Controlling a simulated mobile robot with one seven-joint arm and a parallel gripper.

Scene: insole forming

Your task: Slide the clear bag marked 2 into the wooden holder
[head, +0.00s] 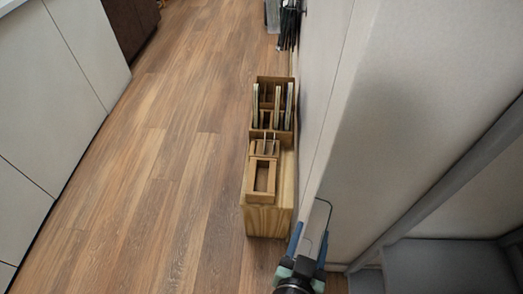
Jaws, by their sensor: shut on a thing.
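The wooden holder (265,222) stands on the floor near the middle, against the pale wall panel. It has an open front compartment, narrow slots in the middle and taller slots at the back with several thin flat items in them. My gripper (308,243) is at the bottom, to the right of and nearer than the holder. Its blue fingers are shut on a thin see-through piece with a dark outline, which looks like the clear bag (319,213). The bag stands up from the fingers beside the holder, apart from the slots. No number can be read on it.
A pale wall panel (325,110) runs close along the holder's right side. White cabinets (45,90) stand at the left. The wood floor (160,190) left of the holder is clear. Dark items (288,25) hang at the far end.

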